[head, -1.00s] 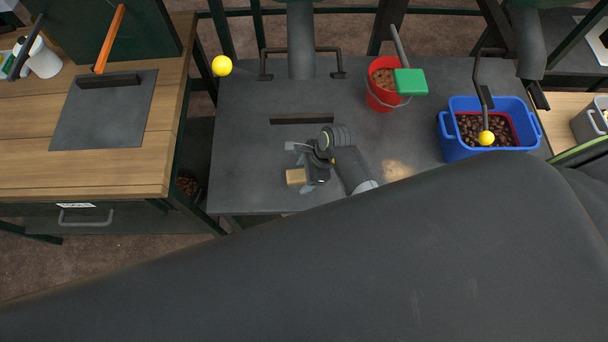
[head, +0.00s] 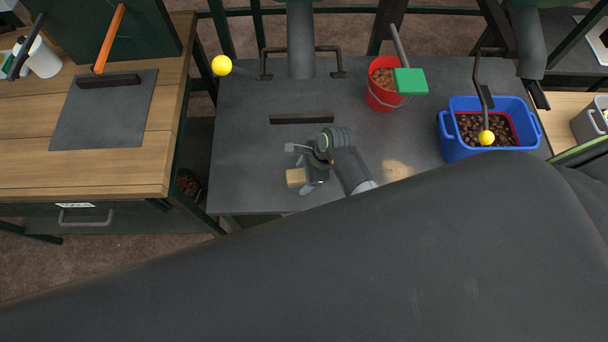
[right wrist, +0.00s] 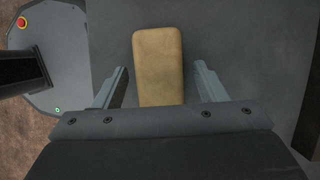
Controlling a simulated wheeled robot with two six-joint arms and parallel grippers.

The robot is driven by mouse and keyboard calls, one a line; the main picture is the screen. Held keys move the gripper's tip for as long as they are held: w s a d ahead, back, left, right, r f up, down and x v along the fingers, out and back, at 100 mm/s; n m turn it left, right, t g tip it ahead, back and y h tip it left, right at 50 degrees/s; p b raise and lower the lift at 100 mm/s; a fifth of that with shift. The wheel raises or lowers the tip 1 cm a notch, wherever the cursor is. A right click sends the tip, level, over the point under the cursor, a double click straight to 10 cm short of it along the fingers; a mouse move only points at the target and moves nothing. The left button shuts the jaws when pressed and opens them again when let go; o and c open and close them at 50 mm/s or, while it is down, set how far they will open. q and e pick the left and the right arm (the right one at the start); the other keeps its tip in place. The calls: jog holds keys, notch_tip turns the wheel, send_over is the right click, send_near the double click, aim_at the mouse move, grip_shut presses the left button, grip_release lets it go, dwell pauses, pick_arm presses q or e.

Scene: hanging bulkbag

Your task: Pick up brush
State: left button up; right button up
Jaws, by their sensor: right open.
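A tan, wood-coloured block, which I take to be the brush (head: 295,178), lies on the dark grey table near its front edge. Its bristles cannot be made out. My right gripper (head: 304,168) is just over and beside it. In the right wrist view the brush (right wrist: 158,60) shows between the two spread fingers of the right gripper (right wrist: 160,75), with a gap on each side. The fingers are open and hold nothing. The brush's near end is hidden behind the gripper body. My left gripper is not in view.
A red bucket (head: 382,98) with brown contents and a green scoop (head: 410,81) stands behind. A blue tub (head: 455,148) stands to the right. A dark bar (head: 301,118) lies behind the gripper. A tan powder patch (head: 397,170) is at right. The table's left part is clear.

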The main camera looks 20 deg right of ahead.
jog(key=shift+c, duration=0.4)
jog(key=c, duration=1)
jog(key=shift+r, duration=0.1)
jog(key=shift+c, duration=0.2)
jog(key=shift+r, duration=0.25)
notch_tip(320, 180, up, 10)
jog(key=p, duration=0.8)
jog(key=shift+p, duration=0.3)
jog(key=shift+f, duration=0.1)
